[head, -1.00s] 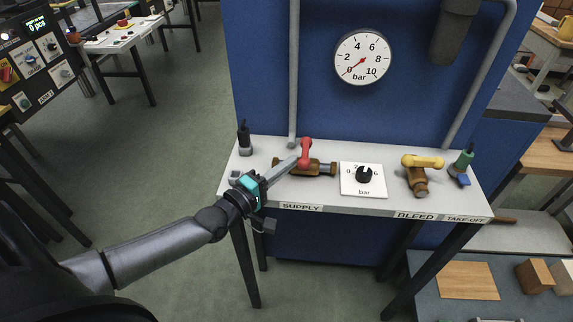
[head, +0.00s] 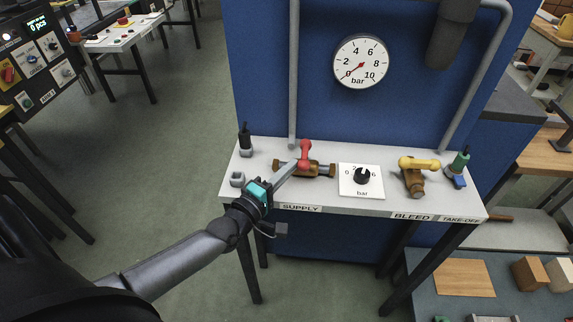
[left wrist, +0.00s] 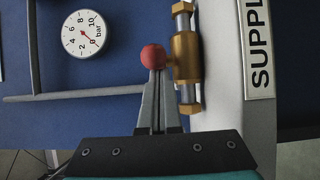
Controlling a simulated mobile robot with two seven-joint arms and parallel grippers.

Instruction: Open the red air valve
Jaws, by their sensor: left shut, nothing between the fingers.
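The red air valve handle (head: 305,153) stands on a brass valve body (head: 318,169) above the SUPPLY label. In the head view the handle points up and away from the bench front. My left gripper (head: 296,166) is shut and empty, its fingertips right at the handle. In the left wrist view the closed fingers (left wrist: 158,82) end at the handle's red round end (left wrist: 153,56); whether they touch it I cannot tell. The brass body (left wrist: 186,57) lies just right of the fingertips there. The gauge (head: 361,61) needle points at 0 bar. My right gripper is not in view.
A black fitting (head: 244,141) stands at the left. The blue panel (head: 330,115) rises behind with grey pipes.

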